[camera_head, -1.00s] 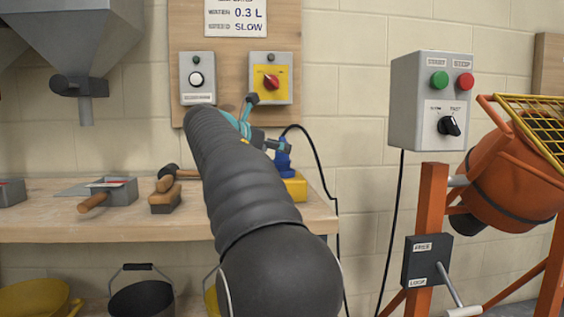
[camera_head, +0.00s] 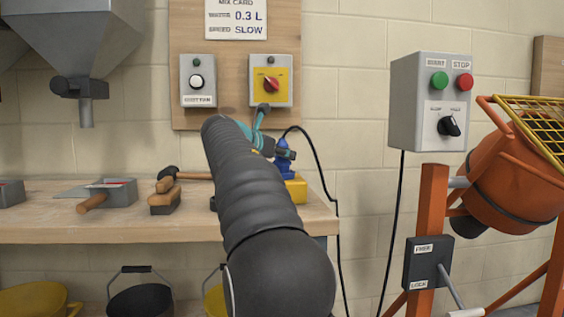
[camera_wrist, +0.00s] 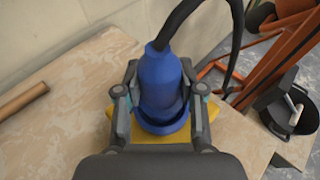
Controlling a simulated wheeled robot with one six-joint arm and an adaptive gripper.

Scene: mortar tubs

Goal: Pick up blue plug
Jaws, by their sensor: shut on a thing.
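The blue plug (camera_wrist: 160,85) stands between the two fingers of my gripper (camera_wrist: 160,98) in the wrist view, with a black cable leaving its top. A wide blue collar shows at its lower end, above a yellow base (camera_wrist: 108,117). In the head view the blue plug (camera_head: 284,166) is upright at the right end of the bench, over the yellow base (camera_head: 297,187). My gripper (camera_head: 285,154) is shut on the plug from the left side. I cannot tell whether the plug is clear of the yellow base. My arm hides part of the bench.
The wooden bench (camera_head: 110,230) holds a trowel (camera_head: 93,202), a grey box (camera_head: 118,191), a brush (camera_head: 165,201) and a hammer (camera_head: 168,178). A switch box (camera_head: 271,95) hangs on the wall behind. The black cable (camera_head: 321,165) loops right. An orange mixer (camera_head: 510,175) stands at the right.

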